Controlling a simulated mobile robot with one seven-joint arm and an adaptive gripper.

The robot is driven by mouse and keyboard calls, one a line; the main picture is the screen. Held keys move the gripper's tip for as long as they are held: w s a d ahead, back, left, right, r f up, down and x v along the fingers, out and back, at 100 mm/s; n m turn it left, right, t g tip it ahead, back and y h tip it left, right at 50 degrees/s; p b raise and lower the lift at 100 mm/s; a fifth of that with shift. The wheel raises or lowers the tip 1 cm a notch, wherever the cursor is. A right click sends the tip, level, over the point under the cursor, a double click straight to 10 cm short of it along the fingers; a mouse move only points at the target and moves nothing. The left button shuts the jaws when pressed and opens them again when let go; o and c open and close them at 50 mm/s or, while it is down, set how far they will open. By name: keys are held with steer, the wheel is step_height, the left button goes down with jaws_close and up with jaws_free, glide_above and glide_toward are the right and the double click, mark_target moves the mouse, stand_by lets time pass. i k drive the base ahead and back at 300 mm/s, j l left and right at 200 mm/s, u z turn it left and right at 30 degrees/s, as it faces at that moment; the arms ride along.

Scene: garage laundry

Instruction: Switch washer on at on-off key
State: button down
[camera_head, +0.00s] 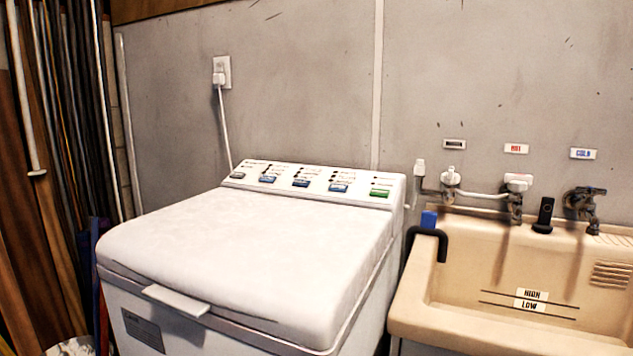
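A white top-loading washer (240,250) stands left of centre with its lid closed. A sloped control panel (315,178) runs along its back edge. The panel carries a grey key (237,176) at the left end, three blue keys (301,183) in the middle, and a green key (380,193) at the right end. The labels by the keys are too small to read, so I cannot tell which is the on-off key. My gripper is not in view.
A beige sink (410,300) stands close on the washer's right, with taps (584,200) and a black hose (443,243) at its rim. A wall outlet (221,72) holds the plugged-in cord. Long poles and boards (60,110) lean at the left. The space above the lid is clear.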

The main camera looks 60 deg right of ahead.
mark_target(239, 175)
steer(key=z, duration=1.65)
